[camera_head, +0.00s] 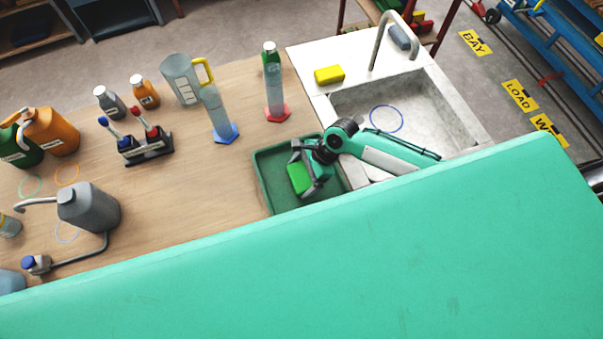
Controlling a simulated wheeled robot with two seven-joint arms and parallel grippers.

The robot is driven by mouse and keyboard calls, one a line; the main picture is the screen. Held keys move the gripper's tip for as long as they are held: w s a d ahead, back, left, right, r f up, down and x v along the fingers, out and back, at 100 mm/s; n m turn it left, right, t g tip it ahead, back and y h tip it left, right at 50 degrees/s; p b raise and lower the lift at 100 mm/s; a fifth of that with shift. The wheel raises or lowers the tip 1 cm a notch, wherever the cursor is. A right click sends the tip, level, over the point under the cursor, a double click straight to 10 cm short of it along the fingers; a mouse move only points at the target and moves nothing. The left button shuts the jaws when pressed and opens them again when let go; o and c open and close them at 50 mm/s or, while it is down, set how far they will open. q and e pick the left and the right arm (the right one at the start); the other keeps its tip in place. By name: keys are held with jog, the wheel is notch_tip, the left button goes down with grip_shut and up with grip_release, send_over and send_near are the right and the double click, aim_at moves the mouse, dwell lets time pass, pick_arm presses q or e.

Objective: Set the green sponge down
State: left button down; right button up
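The green sponge (298,179) is a small bright green block, seen over the dark green tray (265,168) on the wooden bench. My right gripper (303,175) reaches in from the right, its dark fingers on either side of the sponge, and appears shut on it. The fingers and wrist hide part of the sponge. From this angle I cannot tell whether the sponge touches the tray's floor. My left gripper is not in view.
Right of the tray is a sink (430,112) with a yellow sponge (329,75) on its rim. A red-footed cylinder (275,95) and a blue-footed cylinder (219,118) stand behind the tray. The bench (205,185) left of the tray is clear.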

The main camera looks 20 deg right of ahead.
jog(key=shift+o, duration=0.7)
jog(key=shift+r, duration=0.15)
jog(key=shift+d+r, duration=0.25)
jog(key=shift+r, duration=0.05)
jog(key=b+v, duration=0.2)
jog(key=v, duration=0.9)
jog(key=shift+r+b, duration=0.2)
jog(key=shift+b, duration=0.15)
